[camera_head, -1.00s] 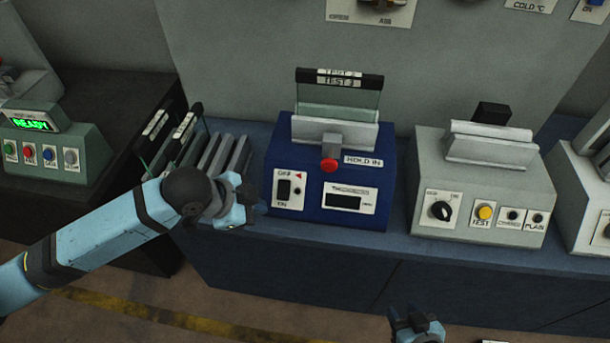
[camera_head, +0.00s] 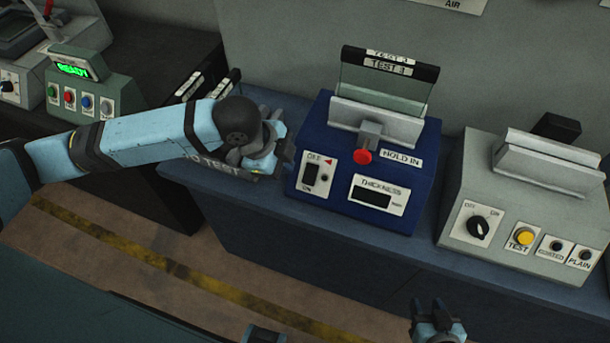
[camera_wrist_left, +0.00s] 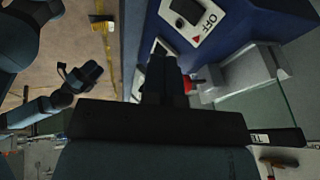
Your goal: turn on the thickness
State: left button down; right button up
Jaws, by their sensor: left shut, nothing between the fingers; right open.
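The blue thickness tester (camera_head: 350,225) stands on the bench in the head view. Its front has a black OFF/ON rocker switch (camera_head: 311,175), a dark THICKNESS display (camera_head: 371,197) and a red HOLD IN knob (camera_head: 362,156). A glass plate with a dark TEST 3 top bar (camera_head: 388,67) stands upright in its holder. My left gripper (camera_head: 285,155) is shut and empty, just left of the switch; I cannot tell whether it touches the box. In the left wrist view the OFF panel (camera_wrist_left: 192,22) lies beyond the fingers. My right gripper (camera_head: 436,318) is open, low in front of the bench.
A grey tester (camera_head: 530,195) with a yellow TEST button stands to the right. A green-grey box with a lit READY display (camera_head: 72,69) stands at the left. Labelled plates (camera_head: 210,85) stand behind my left arm.

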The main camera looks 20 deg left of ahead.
pick_arm(q)
send_near(310, 182)
notch_tip(310, 182, down, 3)
jog(key=s+d, duration=0.1)
jog(key=d, duration=0.1)
jog(key=shift+w+d+f+p, duration=0.1)
jog(key=shift+w+f+p, duration=0.5)
jog(key=shift+f, duration=0.4)
jog(key=shift+w+f, duration=0.5)
jog(key=shift+w, duration=0.05)
jog(key=shift+w+f+t, duration=0.1)
jog(key=shift+f+t, duration=0.15)
jog(key=shift+t, duration=0.15)
